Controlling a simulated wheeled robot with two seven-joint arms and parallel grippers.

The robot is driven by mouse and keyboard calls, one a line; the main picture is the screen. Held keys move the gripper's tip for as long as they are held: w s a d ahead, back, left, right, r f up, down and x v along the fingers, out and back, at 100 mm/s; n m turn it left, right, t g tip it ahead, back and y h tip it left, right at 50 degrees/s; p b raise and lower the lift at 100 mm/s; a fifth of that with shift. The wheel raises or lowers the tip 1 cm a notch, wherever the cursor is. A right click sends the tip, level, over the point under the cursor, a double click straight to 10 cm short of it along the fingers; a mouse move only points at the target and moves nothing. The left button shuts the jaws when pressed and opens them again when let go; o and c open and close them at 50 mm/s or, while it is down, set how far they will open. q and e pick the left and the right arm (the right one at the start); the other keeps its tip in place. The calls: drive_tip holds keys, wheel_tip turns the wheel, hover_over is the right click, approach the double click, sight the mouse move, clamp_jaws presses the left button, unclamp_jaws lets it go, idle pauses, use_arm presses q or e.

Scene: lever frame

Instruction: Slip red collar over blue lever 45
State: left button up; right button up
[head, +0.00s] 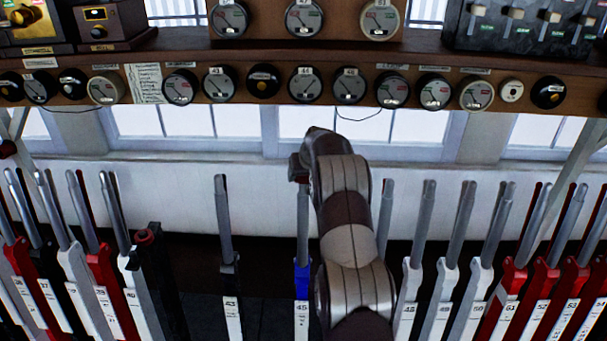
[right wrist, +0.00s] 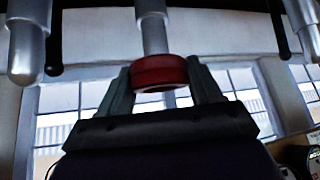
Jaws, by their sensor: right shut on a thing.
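Blue lever 45 (head: 302,275) stands upright left of my right arm in the head view, with a grey handle and a white "45" plate. Its handle top meets my right gripper (head: 298,168), which is mostly hidden by my arm. In the right wrist view, my right gripper (right wrist: 158,84) is shut on the red collar (right wrist: 158,72), one finger on each side. A grey lever handle (right wrist: 152,34) runs in line with the collar and ends at it. I cannot tell whether the collar is around the handle or just at its tip. My left gripper is not in view.
Lever 43 (head: 226,215) stands left of lever 45, with a gap between. Several white and red levers stand to the right, beyond my arm. A wooden shelf (head: 330,90) with dials spans the back above. Neighbouring handles (right wrist: 27,50) flank the gripper in the wrist view.

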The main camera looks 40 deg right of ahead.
drive_tip(key=shift+s+a+f+b, duration=0.15)
drive_tip(key=shift+f+b, duration=1.05)
drive_tip(key=shift+f, duration=0.1)
drive_tip(key=o, duration=1.2)
drive_tip(key=shift+o, duration=0.6)
drive_tip(key=shift+v, duration=4.55)
